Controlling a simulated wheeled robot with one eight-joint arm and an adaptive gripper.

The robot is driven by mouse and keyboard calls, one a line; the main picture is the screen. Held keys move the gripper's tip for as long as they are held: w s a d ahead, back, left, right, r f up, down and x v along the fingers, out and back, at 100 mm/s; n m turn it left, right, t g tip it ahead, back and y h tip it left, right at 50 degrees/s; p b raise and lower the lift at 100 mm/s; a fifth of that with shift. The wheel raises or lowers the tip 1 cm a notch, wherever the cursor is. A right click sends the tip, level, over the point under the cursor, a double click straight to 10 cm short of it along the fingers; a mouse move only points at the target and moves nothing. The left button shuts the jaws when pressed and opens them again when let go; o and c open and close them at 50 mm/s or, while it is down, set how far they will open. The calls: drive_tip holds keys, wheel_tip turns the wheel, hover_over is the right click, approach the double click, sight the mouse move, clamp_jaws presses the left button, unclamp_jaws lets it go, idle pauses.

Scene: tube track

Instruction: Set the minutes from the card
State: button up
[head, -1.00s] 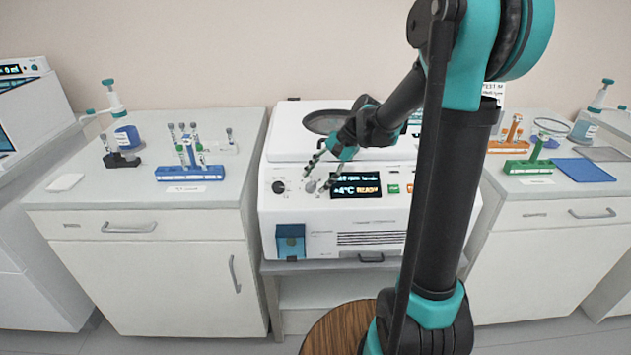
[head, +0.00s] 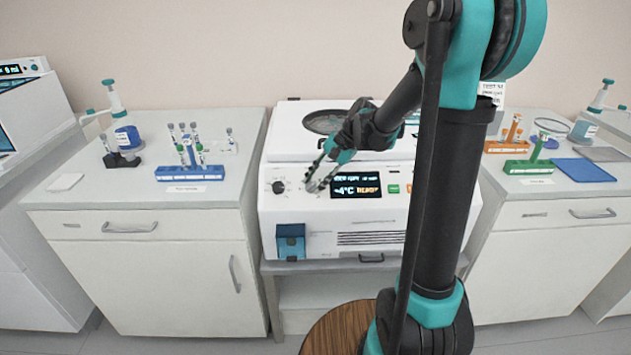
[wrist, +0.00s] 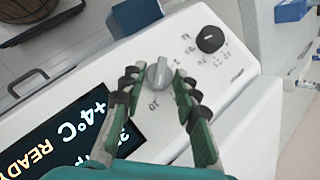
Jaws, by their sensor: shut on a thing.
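The white centrifuge-like machine (head: 295,217) stands in the middle, with a dark display (head: 356,185) reading about "+4°C READY". A grey knob (wrist: 158,73) with scale marks sits between my fingertips in the wrist view, next to the display (wrist: 75,130). My gripper (head: 317,184) is at the front panel, shut on this grey knob; it also shows in the wrist view (wrist: 157,77). A black knob (wrist: 210,39) lies apart from it, and shows left of my gripper in the head view (head: 278,187). A printed card (head: 493,88) stands behind my arm, partly hidden; its writing is too small to read fully.
A blue tube rack (head: 189,173) stands on the left counter. Orange (head: 508,146) and green (head: 530,166) racks and a blue mat (head: 583,170) are on the right counter.

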drive_tip(key=n+h, duration=0.1)
drive_tip(key=n+g+h, duration=0.1)
drive_tip(key=n+h, duration=0.1)
drive_tip(key=shift+w+a+r+n+g, duration=0.15)
drive_tip(key=shift+w+a+n+g, duration=0.15)
drive_tip(key=shift+a, duration=0.1)
drive_tip(key=shift+a+n+g+h, duration=0.15)
drive_tip(key=shift+n+g+h, duration=0.05)
drive_tip(key=shift+n+h, duration=0.7)
drive_tip(key=shift+a+n+g+h, duration=0.15)
drive_tip(key=shift+n+g+h, duration=0.05)
drive_tip(key=shift+n+h, duration=0.65)
drive_tip(key=o, duration=1.2)
drive_tip(key=shift+c, duration=0.2)
